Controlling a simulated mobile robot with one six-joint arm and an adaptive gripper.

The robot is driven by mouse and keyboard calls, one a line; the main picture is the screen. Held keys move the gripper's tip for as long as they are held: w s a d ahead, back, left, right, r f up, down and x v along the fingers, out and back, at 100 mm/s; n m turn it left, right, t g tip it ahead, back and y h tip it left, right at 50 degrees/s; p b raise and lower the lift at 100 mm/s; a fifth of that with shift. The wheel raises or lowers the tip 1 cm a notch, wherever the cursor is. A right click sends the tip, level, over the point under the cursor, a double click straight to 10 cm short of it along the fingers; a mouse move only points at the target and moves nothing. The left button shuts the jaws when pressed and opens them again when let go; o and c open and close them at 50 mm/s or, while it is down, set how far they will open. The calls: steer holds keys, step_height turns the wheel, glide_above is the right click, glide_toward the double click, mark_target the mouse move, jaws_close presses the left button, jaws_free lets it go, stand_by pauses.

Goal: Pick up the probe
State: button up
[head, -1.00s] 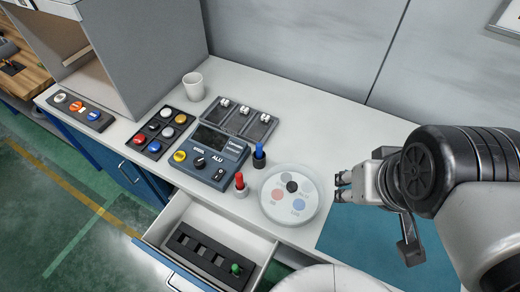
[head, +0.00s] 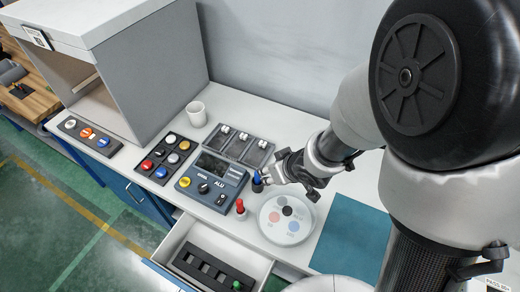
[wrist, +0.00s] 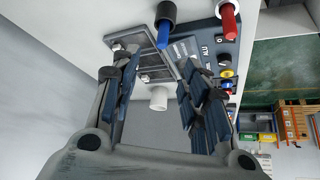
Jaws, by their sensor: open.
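A blue probe (head: 257,178) stands upright in a dark holder on the white bench, right of the grey ALU meter. A red probe (head: 240,205) stands in a pale holder nearer me, and a green one (head: 236,285) sits in the open drawer. The task does not say which probe is meant. My gripper (head: 267,175) is open and empty, close to the right of the blue probe. In the wrist view the blue probe (wrist: 163,36) shows above the open fingers (wrist: 158,75), not between them; the red one (wrist: 229,24) is at upper right.
The ALU meter (head: 212,187), a three-part tray (head: 240,147), a button block (head: 165,158) and a white cup (head: 197,113) crowd the bench left of my gripper. A round white dish (head: 285,220) lies in front. The drawer (head: 250,266) stands open. The teal mat (head: 348,235) is clear.

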mark_target(257, 174)
steer(key=b+x, duration=0.2)
steer(key=x, duration=0.3)
steer(key=b+x, duration=0.3)
steer(key=x, duration=0.2)
steer(key=b+x, duration=0.2)
steer(key=x, duration=0.3)
steer(key=shift+a+f+b, duration=0.15)
steer(key=shift+a+b, duration=0.15)
steer(key=shift+b, duration=0.05)
steer(key=shift+w+a+f, duration=0.15)
steer(key=shift+w+f, duration=0.1)
steer(key=shift+r, duration=0.1)
jaws_close()
